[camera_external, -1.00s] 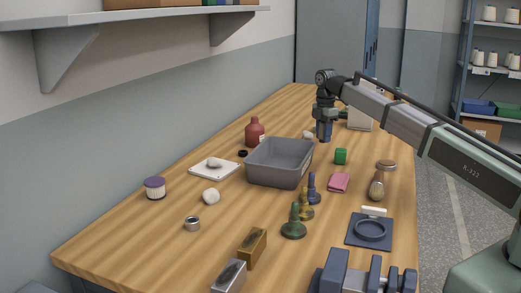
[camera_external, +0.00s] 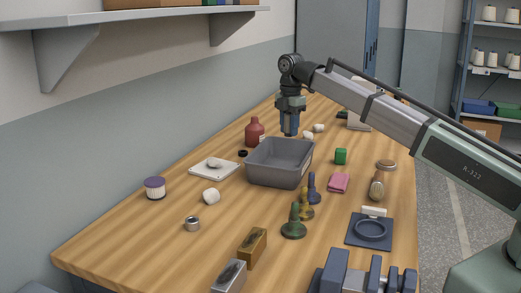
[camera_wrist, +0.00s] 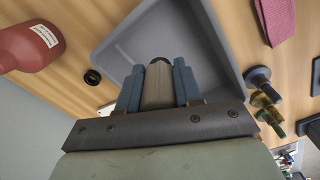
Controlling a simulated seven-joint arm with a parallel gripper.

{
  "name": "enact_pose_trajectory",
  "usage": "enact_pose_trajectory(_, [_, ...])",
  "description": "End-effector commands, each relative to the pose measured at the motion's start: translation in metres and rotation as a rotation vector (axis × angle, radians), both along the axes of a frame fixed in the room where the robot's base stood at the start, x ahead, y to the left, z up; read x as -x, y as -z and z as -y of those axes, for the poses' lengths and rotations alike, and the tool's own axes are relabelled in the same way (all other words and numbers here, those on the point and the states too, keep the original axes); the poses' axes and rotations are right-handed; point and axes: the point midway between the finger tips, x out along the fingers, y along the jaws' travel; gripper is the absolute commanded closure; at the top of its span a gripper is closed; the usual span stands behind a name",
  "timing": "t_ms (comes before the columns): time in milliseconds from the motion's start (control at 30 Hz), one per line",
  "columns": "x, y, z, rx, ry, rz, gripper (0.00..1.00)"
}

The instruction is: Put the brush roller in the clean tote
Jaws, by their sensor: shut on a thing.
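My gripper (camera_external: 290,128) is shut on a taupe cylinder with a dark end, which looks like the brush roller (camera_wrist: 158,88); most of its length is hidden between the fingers. In the external view the fingers hang down over the back part of the grey tote (camera_external: 277,176). In the wrist view the grey tote (camera_wrist: 205,42) lies below and beyond the fingers, and its visible floor is empty. The held roller is above the tote, and I see no contact with it.
A red bottle (camera_external: 255,132) and a black ring (camera_external: 243,153) are left of the tote.

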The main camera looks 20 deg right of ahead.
Motion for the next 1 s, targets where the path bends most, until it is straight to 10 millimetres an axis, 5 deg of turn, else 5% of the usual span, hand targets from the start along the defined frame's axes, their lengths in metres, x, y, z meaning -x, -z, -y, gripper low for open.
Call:
enact_pose_trajectory(233, [0.033,-0.002,-0.050,-0.001,-0.047,0.001,0.96])
enact_pose_trajectory(633, [0.039,0.005,-0.045,0.004,0.117,-0.010,0.96])
enact_pose_trajectory(1000, [0.039,0.057,-0.045,0.004,0.118,-0.010,0.96])
